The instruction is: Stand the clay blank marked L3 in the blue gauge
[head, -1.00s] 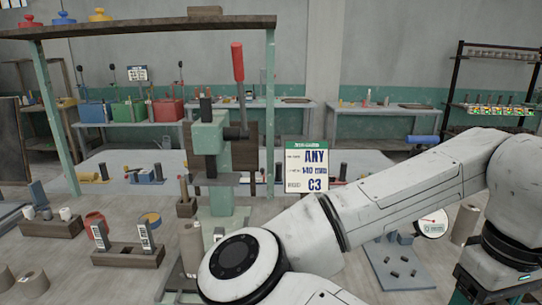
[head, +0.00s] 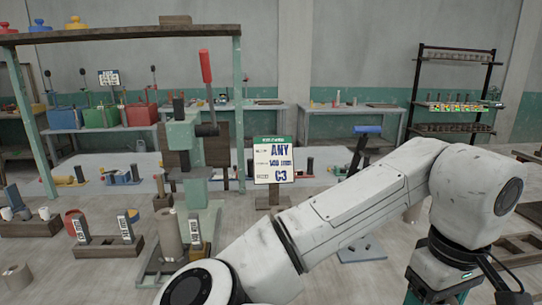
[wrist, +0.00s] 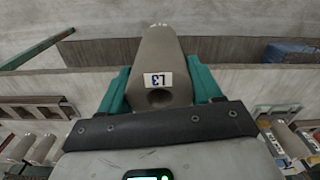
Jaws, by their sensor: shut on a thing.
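The grey clay blank marked L3 (wrist: 155,50) is between the teal fingers of my gripper (wrist: 160,80) in the wrist view. The fingers are shut on it, one on each side. Its white L3 label faces the wrist camera and reads upside down; a round hollow shows below it. My gripper and the blank are out of the head view, where only my arm links show. A small blue fixture (head: 122,176) with dark posts stands on the pale surface at left; I cannot tell whether it is the blue gauge.
A green press (head: 187,135) with a red handle stands left of centre. A sign board (head: 273,160) reading ANY and C3 stands beside it. Wooden holders (head: 105,245) with labelled blanks are at front left. A blue box (wrist: 290,53) shows at right in the wrist view.

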